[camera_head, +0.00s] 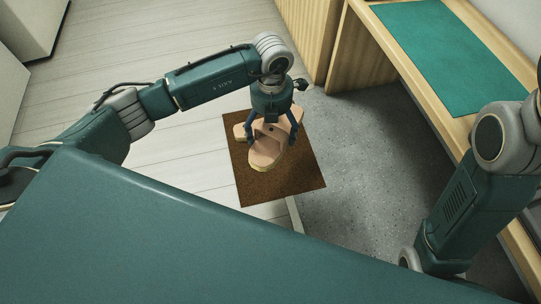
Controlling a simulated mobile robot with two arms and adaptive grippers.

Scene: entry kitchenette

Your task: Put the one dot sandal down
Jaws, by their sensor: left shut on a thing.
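My left gripper (271,137) points down over the brown mat (255,191) and is shut on a tan sandal (267,154). The fingers sit at both sides of the sandal, and its rounded near end sticks out toward me. A second tan piece (239,131), which looks like part of another sandal, shows left of the gripper. The gripper hides much of both. I cannot make out any dots, nor whether the held sandal touches the mat. My right arm shows at the right, but its gripper is out of the picture.
A wooden bench (378,32) with a green pad (445,55) runs along the right. Grey speckled floor (360,150) lies clear between mat and bench. Pale plank floor (185,165) is open to the left. White cabinets (30,25) stand at the far left.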

